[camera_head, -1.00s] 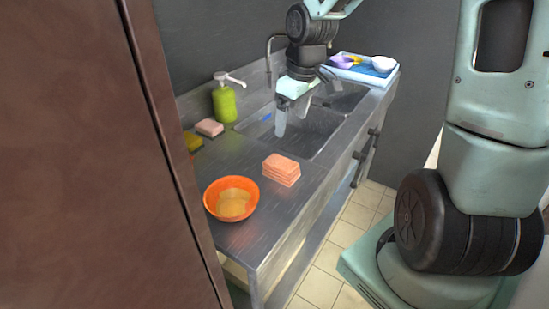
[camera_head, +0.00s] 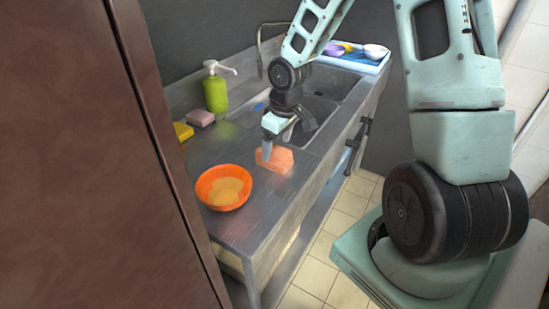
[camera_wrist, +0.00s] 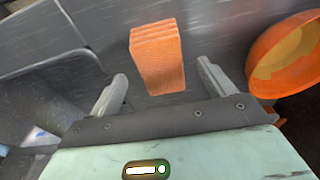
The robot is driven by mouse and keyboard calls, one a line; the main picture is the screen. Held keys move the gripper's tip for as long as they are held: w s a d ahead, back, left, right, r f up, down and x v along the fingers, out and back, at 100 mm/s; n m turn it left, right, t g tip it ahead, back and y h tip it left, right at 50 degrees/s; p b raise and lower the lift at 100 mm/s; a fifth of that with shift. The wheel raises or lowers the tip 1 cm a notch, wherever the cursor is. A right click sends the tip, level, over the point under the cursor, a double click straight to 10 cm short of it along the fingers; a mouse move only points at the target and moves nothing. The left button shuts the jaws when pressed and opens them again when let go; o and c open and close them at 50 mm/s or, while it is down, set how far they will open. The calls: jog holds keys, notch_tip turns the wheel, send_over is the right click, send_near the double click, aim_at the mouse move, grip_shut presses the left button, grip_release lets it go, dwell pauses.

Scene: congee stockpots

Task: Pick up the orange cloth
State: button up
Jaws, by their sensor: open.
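The orange cloth (camera_head: 280,161) is a folded stack lying on the metal counter between the sink and an orange bowl. In the wrist view the orange cloth (camera_wrist: 157,58) lies ahead of and between the two fingers. My gripper (camera_head: 268,148) is over the far left side of the cloth in the head view and partly hides it. I cannot tell how high the fingertips are above the counter.
The orange bowl (camera_head: 223,188) with tan contents stands beside the cloth; the bowl also shows in the wrist view (camera_wrist: 285,60). A green soap bottle (camera_head: 215,92), a pink sponge (camera_head: 200,118) and a yellow sponge (camera_head: 183,131) sit along the wall. A blue tray (camera_head: 350,65) lies beyond the sink (camera_head: 325,105).

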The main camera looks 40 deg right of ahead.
aim_at(275, 151)
jog(key=shift+w+a+f, duration=0.1)
jog(key=shift+w+f, duration=0.15)
jog(key=shift+f, duration=0.7)
jog(key=shift+w+a+f, duration=0.1)
jog(key=shift+w+f, duration=0.1)
jog(key=shift+f, duration=0.75)
jog(key=c, duration=1.1)
jog(key=shift+r, duration=0.1)
notch_tip(275, 151, up, 10)
jog(key=shift+f+p, duration=0.1)
jog(key=shift+p, duration=0.35)
